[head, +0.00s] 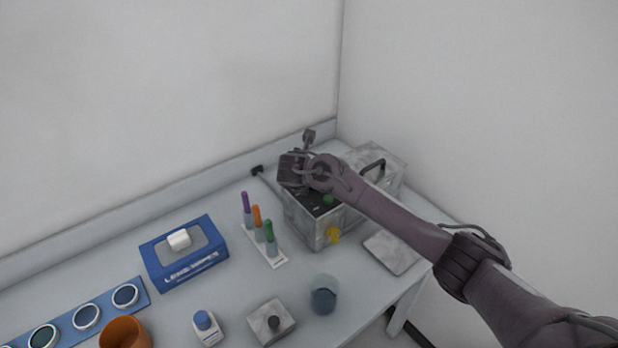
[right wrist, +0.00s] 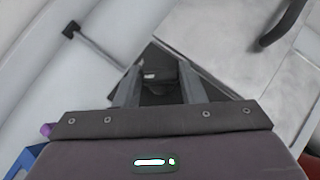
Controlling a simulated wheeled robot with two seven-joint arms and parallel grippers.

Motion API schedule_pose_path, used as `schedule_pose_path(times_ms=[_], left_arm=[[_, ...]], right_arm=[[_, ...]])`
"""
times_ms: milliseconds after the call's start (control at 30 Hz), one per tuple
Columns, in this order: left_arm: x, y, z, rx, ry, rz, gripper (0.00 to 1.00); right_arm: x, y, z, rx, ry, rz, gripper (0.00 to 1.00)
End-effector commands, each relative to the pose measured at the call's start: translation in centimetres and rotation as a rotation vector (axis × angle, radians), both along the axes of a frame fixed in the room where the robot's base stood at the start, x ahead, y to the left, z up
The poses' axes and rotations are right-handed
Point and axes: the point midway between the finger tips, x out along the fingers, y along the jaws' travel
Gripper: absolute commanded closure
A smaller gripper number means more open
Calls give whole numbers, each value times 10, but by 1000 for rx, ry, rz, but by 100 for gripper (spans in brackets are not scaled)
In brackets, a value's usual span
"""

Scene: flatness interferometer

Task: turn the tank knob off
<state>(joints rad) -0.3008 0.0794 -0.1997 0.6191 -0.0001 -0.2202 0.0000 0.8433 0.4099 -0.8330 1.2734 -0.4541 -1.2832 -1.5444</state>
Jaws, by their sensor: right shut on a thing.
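The tank (head: 309,232) is a metal box with a dark top panel, at the back right of the table in the head view. My right gripper (head: 296,172) is over the far end of that panel and hides what is under it. In the right wrist view the fingers of my right gripper (right wrist: 160,86) are shut on a small dark knob (right wrist: 158,72) on the dark panel. My left gripper is not in view.
A metal lid with a black handle (head: 373,166) is behind my right forearm. A rack with several coloured pens (head: 268,240) stands left of the tank. A blue wipes box (head: 185,260), a glass jar (head: 324,295) and a blue-capped bottle (head: 206,326) are nearer.

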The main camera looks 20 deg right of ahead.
Motion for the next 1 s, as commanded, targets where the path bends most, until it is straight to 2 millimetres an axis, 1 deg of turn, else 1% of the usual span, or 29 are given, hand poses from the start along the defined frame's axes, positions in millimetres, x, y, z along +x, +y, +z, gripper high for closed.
schedule_pose_path(times_ms=[367,600,800,1000], left_arm=[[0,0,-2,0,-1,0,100],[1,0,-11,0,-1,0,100],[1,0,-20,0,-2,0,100],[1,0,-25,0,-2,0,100]], right_arm=[[3,5,0,-1,1,-334,86],[4,7,-1,-2,1,-523,86],[5,7,-2,0,1,-638,86],[6,7,-1,0,0,-703,86]])
